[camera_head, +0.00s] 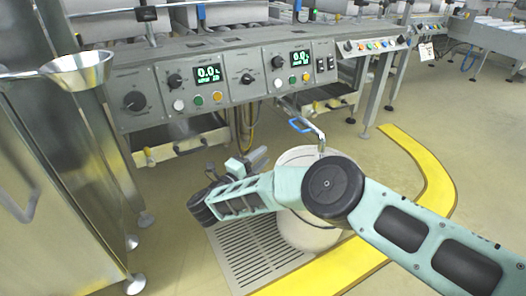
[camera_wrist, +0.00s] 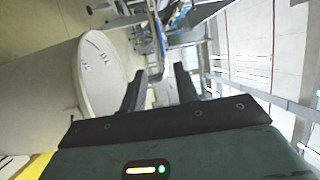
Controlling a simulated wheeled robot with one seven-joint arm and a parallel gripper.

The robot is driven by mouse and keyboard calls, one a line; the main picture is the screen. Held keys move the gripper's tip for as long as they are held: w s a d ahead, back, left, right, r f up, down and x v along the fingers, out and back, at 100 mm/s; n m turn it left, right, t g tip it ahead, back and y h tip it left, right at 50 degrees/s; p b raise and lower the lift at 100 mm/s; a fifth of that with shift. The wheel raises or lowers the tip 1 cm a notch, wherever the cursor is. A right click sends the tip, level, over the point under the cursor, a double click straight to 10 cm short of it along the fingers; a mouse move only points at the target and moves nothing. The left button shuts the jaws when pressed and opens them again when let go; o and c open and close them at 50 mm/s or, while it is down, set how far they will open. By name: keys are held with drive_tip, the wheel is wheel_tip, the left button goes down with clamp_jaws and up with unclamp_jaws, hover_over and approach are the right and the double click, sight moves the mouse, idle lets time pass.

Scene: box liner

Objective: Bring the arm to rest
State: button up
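My arm reaches in from the lower right in the head view, bends at a dark round joint in front of a white drum, and its forearm runs left over a floor grate. My gripper (camera_head: 250,162) is small and partly hidden behind the forearm there. In the wrist view my gripper (camera_wrist: 158,88) shows two dark fingers held apart with nothing between them. The white drum (camera_head: 301,236) stands on the floor right of the gripper. It also shows in the wrist view (camera_wrist: 40,90), left of the fingers and apart from them.
A grey control panel (camera_head: 225,78) with displays and buttons spans the back. A pipe with a blue handle (camera_head: 299,125) hangs above the drum. A steel funnel (camera_head: 78,70) and cabinet stand at left. A yellow curb (camera_head: 435,175) curves right; the floor grate (camera_head: 250,262) lies below my forearm.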

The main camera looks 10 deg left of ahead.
drive_tip(key=w+a+r+n+t+y+p, duration=0.2)
drive_tip(key=a+r+n+y, duration=0.7)
drive_tip(key=a+r+y, duration=0.4)
drive_tip(key=s+a+r+n+g+y+p, duration=0.1)
drive_tip(key=s+a+r+n+g+y, duration=0.1)
drive_tip(key=s+r+n+g+y, duration=0.25)
drive_tip(key=s+a+r+n+g+y+p, duration=0.1)
drive_tip(key=s+a+r+n+g+y, duration=0.1)
drive_tip(key=s+r+n+y, duration=0.4)
drive_tip(key=s+d+n+g+h+p, duration=0.1)
drive_tip(key=s+d+n+g+h, duration=0.3)
drive_tip(key=s+d, duration=0.75)
drive_tip(key=s+d+f+n+g+h+p, duration=0.1)
drive_tip(key=s+d+n+g+h, duration=0.45)
drive_tip(key=d, duration=1.05)
drive_tip(key=s+d+n+g+h+p, duration=0.2)
drive_tip(key=s+d+g+h, duration=0.1)
drive_tip(key=s+d, duration=0.9)
wheel_tip(320, 180, up, 38)
drive_tip(key=d+p, duration=0.1)
drive_tip(key=p, duration=3.6)
drive_tip(key=shift+w, duration=0.45)
